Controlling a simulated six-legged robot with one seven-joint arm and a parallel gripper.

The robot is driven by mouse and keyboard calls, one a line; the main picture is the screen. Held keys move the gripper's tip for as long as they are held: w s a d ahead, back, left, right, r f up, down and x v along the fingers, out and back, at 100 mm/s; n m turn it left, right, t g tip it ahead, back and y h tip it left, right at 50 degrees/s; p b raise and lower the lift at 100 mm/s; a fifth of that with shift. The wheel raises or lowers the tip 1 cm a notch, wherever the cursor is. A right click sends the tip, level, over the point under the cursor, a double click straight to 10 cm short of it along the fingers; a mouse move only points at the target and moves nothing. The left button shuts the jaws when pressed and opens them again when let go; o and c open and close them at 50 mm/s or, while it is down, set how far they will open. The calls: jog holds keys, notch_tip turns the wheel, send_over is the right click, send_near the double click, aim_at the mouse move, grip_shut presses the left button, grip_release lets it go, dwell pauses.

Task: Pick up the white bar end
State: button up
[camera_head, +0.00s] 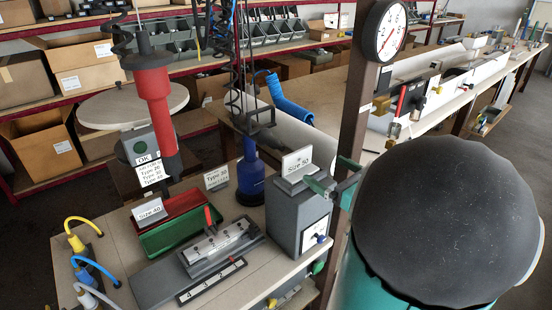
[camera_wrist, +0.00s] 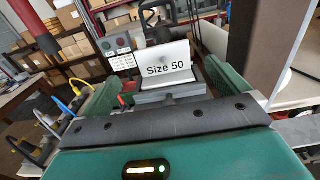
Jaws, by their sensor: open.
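No piece that I can clearly tell as the white bar end shows; it may be hidden or too small to make out. My gripper (camera_head: 335,182) is open, with its green fingers beside the upper right of a grey box (camera_head: 296,220) bearing a "Size 50" sign (camera_head: 297,161). In the wrist view, the fingers stand apart left and right, and the sign (camera_wrist: 168,66) shows between and beyond them. Nothing is visibly held. Part of the box top is hidden behind my gripper body.
A grey fixture (camera_head: 215,250) and red and green bins (camera_head: 165,230) labelled "Size 40" stand left of the box. Red (camera_head: 155,95) and blue (camera_head: 250,175) hanging tools are nearby. A dark post (camera_head: 355,110) with a gauge (camera_head: 385,30) rises close to my gripper. Yellow, blue and white cables lie lower left.

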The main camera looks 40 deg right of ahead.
aim_at(299, 152)
jog(key=w, duration=1.3)
jog(key=shift+w+a+r, duration=0.1)
jog(key=shift+w+a, duration=0.05)
jog(key=shift+w, duration=0.2)
jog(key=shift+s, duration=0.1)
jog(key=c, duration=0.6)
jog(key=shift+c, duration=0.5)
jog(key=shift+r, duration=0.15)
